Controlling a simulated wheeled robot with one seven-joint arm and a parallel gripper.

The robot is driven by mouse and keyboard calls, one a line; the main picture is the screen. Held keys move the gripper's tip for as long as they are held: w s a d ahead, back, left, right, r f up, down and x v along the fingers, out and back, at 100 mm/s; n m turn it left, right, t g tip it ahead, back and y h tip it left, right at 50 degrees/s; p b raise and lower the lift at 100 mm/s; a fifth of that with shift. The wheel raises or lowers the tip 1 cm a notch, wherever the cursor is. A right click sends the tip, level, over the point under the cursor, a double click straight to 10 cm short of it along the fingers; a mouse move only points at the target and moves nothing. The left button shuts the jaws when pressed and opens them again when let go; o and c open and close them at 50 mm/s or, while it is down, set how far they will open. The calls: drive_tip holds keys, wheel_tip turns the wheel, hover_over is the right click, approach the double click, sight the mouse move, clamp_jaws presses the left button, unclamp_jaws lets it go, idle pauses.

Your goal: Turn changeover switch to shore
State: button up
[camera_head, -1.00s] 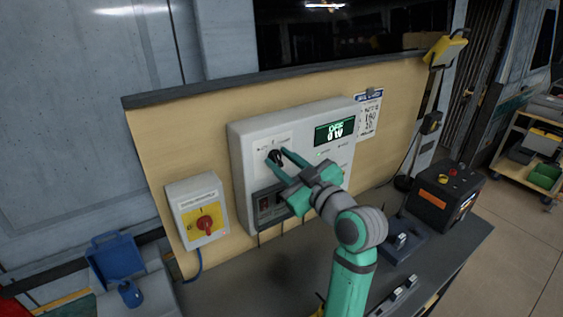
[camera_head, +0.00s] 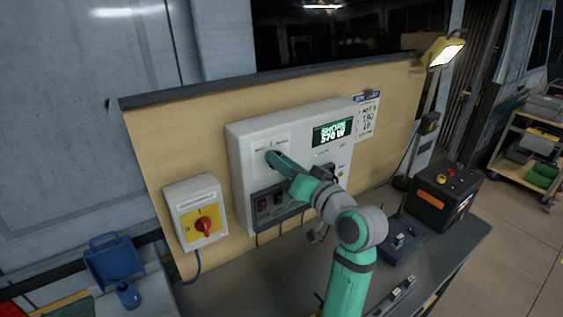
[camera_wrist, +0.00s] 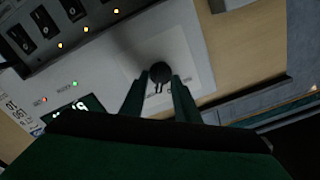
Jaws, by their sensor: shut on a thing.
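The changeover switch is a dark round knob (camera_wrist: 161,73) on a light plate (camera_head: 262,146) at the upper left of the white panel box (camera_head: 239,190). My gripper (camera_head: 273,157) is at the switch and hides most of it in the head view. In the wrist view my gripper (camera_wrist: 160,82) has its two fingers on either side of the knob, shut on it. The green display (camera_head: 333,132) on the panel box reads "SHORE" with a number ending in W below.
A red rotary switch on a yellow plate (camera_head: 204,226) is mounted at the left. Several breakers (camera_wrist: 45,22) sit in the panel's lower part. A black box with buttons (camera_head: 445,195) and a lit yellow lamp (camera_head: 444,52) stand at the right.

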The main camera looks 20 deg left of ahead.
drive_tip(key=shift+m, duration=1.1)
drive_tip(key=o, duration=1)
drive_tip(key=shift+d, duration=0.1)
drive_tip(key=v, duration=1)
drive_tip(key=shift+s+d, duration=0.2)
drive_tip(key=shift+s, duration=0.05)
